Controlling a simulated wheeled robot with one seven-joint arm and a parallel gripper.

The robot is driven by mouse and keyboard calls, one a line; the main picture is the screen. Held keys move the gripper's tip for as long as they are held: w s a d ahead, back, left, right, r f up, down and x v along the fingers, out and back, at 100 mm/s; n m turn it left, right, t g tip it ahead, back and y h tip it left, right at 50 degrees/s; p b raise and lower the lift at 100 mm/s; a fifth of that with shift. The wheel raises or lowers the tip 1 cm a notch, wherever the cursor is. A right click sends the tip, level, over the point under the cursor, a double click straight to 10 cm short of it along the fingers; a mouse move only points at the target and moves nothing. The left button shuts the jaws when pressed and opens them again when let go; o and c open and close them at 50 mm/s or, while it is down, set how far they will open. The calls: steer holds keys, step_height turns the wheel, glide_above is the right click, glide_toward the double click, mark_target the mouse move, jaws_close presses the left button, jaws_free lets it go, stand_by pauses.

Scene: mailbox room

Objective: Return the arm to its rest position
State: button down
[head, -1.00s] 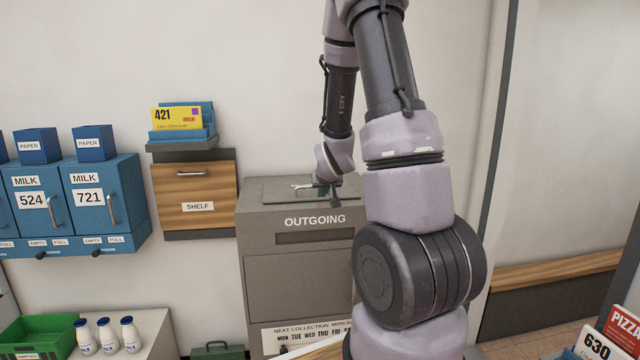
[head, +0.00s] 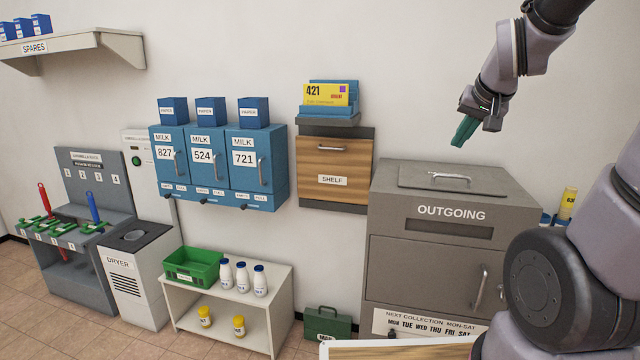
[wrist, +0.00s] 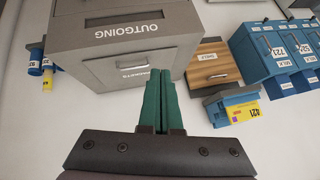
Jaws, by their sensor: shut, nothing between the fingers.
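The OUTGOING box also shows there, upside down, beyond the fingertips (wrist: 140,38). My gripper is apart from the box's lid handle (head: 450,177).
A wooden SHELF unit (head: 333,165) with yellow card 421 (head: 327,95) is left of the box. Blue MILK lockers (head: 258,180) hang further left. A low white stand (head: 280,290) holds milk bottles and a green crate (head: 190,265). Open wall surrounds my gripper.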

steer(key=s+a+r+y, duration=0.1)
steer(key=s+a+r, duration=0.1)
steer(key=s, duration=0.4)
steer(key=s+a+r+g, duration=0.1)
steer(key=s+a+r, duration=0.2)
steer(key=s, duration=0.4)
steer(key=shift+a+r+y, duration=0.35)
steer(key=shift+r+y, duration=0.05)
